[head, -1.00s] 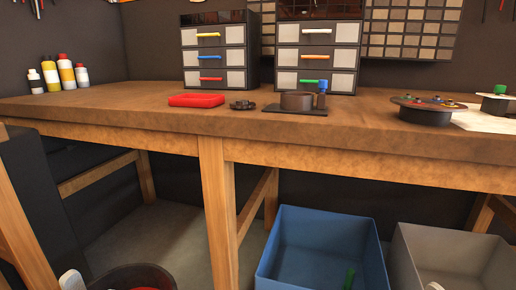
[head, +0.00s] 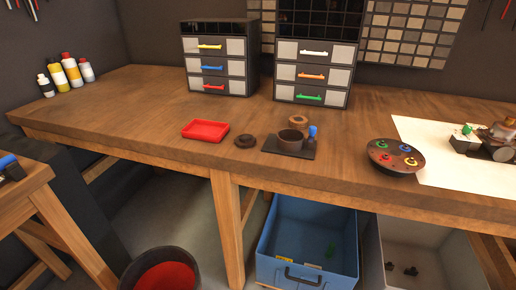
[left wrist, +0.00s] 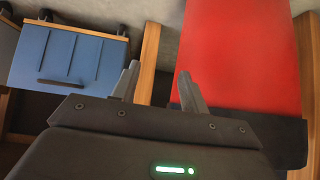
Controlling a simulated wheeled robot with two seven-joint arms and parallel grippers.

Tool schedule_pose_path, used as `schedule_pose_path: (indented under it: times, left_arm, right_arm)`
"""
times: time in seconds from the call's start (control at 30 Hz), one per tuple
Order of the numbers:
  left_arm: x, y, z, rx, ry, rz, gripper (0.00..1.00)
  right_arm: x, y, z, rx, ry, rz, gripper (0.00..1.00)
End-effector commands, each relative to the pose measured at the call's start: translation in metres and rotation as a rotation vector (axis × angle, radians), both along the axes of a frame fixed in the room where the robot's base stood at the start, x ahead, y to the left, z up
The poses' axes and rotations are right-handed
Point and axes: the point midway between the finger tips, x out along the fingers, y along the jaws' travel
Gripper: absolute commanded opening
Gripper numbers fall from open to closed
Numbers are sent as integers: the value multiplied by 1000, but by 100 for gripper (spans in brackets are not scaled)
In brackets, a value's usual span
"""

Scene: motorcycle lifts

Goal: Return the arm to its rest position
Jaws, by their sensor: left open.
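My left gripper (left wrist: 160,88) shows in the left wrist view with its two grey fingers spread apart and nothing between them. Past the fingers are a wooden post, a red surface (left wrist: 240,50) on the right and a blue drawer-like front (left wrist: 68,60) with a dark handle on the left. Neither arm shows in the head view, and my right gripper is in no view.
The wooden workbench (head: 130,110) holds a red tray (head: 205,131), a dark round part (head: 245,141), a black stand (head: 290,143), a round dish (head: 395,156) and two drawer units. Below are a blue bin (head: 308,245), a grey bin (head: 425,265) and a red-filled bucket (head: 160,272).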

Motion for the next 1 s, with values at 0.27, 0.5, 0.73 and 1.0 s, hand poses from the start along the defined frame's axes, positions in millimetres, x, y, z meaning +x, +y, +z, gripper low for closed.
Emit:
schedule_pose_path:
  times: [0.27,0.5,0.73,1.0]
  left_arm:
    - [-182,52,-26,125,514,35,44]
    - [-247,69,-27,164,679,47,44]
    - [-252,70,-29,167,691,47,44]
    - [-252,70,-29,166,689,46,36]
  right_arm:
    - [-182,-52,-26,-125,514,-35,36]
    - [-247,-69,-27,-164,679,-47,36]
    - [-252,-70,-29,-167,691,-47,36]
    - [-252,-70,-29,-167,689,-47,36]
